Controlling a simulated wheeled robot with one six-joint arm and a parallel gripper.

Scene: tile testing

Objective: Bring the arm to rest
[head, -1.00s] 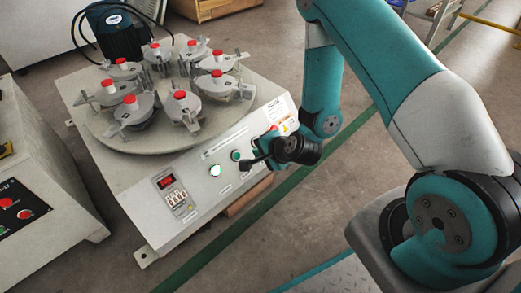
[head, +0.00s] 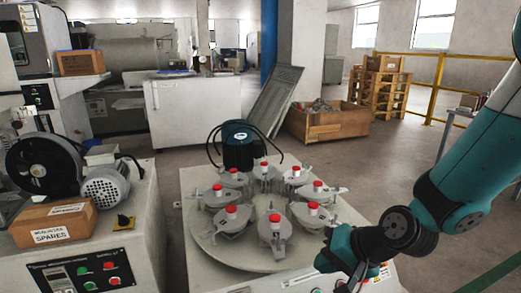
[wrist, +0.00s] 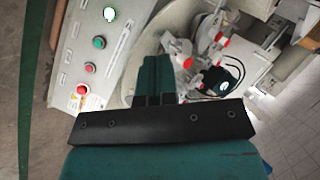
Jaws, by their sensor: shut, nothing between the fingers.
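My teal and black arm (head: 460,185) reaches in from the right edge of the head view and slopes down toward the front right of the tile testing machine. My gripper is at the lower edge of the head view, mostly hidden by the wrist and the frame edge. In the wrist view my gripper (wrist: 156,62) shows with its two dark green fingers side by side, shut and empty. Beyond the fingers lie the machine's round turntable and its control panel (wrist: 82,55). I cannot tell the exact gap between fingers and panel.
The turntable (head: 208,247) carries several clamp units with red knobs. A dark motor (head: 238,148) stands behind it. A cabinet (head: 150,215) with a labelled box (head: 55,225) is at left. A wooden crate (head: 328,122) and yellow railing (head: 425,75) stand at the back right.

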